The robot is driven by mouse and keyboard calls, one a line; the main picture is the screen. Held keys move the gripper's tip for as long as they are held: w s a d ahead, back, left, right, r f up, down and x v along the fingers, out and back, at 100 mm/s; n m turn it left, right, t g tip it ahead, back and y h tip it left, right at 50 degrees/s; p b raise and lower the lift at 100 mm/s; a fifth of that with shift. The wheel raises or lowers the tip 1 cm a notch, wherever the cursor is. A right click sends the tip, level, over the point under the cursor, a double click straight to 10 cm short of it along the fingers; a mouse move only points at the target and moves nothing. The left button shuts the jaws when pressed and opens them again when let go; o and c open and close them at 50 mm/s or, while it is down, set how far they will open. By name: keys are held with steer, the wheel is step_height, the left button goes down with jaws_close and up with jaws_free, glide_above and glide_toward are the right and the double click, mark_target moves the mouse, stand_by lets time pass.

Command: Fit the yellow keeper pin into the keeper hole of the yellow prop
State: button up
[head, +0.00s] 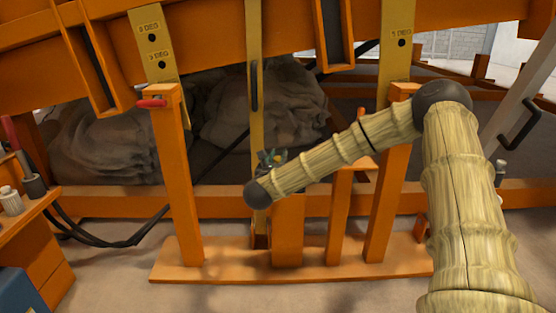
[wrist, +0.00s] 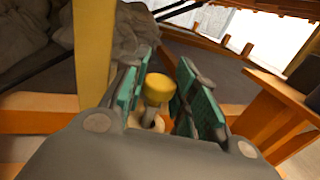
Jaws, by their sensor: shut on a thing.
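My gripper (wrist: 158,95) is shut on the yellow keeper pin (wrist: 157,88). The pin's yellow head shows between the green finger pads, with a pale shank below it; its lower end is hidden by the gripper body. In the head view my gripper (head: 270,158) is small and partly behind my arm, close to the yellow prop (head: 256,125). The prop is a tall upright bar with a dark slot in its upper part. In the wrist view a yellow upright (wrist: 92,50) stands left of the fingers, apart from the pin. I cannot make out the keeper hole.
Orange posts (head: 175,180) stand on an orange base plate (head: 215,268) either side of the prop. A red-handled pin (head: 151,103) sits at the left post. The orange tilting bed (head: 215,60) hangs above. An orange bench (head: 25,215) is at left.

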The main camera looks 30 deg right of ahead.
steer(key=shift+f+b, duration=0.8)
steer(key=shift+f, duration=0.35)
steer(key=o, duration=1.1)
steer(key=v, duration=1.2)
